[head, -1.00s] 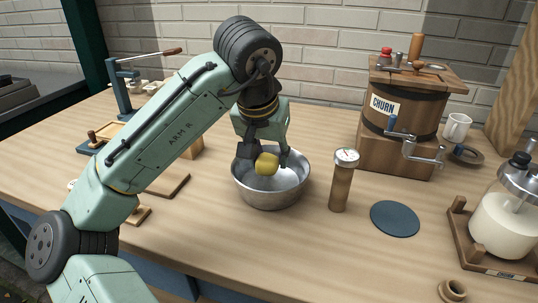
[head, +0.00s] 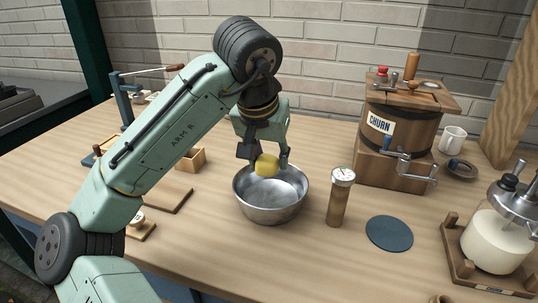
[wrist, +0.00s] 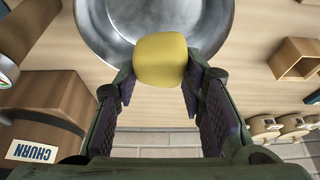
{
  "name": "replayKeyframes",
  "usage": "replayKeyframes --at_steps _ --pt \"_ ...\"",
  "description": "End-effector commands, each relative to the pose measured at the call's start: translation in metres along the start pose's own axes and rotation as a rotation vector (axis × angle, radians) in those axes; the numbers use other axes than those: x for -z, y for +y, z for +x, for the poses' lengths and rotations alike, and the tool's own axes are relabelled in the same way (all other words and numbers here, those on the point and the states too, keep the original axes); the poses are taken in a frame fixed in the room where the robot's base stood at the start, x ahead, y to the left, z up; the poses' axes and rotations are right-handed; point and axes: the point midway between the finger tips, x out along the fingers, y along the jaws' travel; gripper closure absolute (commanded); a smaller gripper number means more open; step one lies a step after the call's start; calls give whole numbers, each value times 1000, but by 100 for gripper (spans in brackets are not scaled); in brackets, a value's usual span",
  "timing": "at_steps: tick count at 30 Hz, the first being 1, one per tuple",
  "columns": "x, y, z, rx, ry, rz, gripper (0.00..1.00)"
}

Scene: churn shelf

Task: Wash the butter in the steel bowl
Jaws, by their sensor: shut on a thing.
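The butter is a yellow rounded lump (head: 266,166), held between the fingertips of my gripper (head: 264,160). It also shows large in the wrist view (wrist: 160,60), with a finger on each side. The steel bowl (head: 272,213) stands on the table below the gripper. The butter is over the far part of the bowl's opening, at about rim height in the head view. The inside of the bowl looks greyish and shiny; I cannot tell how much water it holds.
A dial thermometer on a wooden stand (head: 339,200) stands close right of the bowl. A dark round mat (head: 389,233) lies farther right. The wooden churn (head: 398,130) and a white mug (head: 452,139) stand behind. A glass jar churn (head: 496,245) is at right. A small wooden box (head: 191,159) is at left.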

Motion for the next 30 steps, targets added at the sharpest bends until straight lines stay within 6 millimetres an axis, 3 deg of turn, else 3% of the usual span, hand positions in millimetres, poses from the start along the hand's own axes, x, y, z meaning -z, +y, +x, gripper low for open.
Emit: replayKeyframes --at_steps 14,30 --pt "1 0 -2 0 1 0 91" --pt "16 0 -39 0 0 0 91"
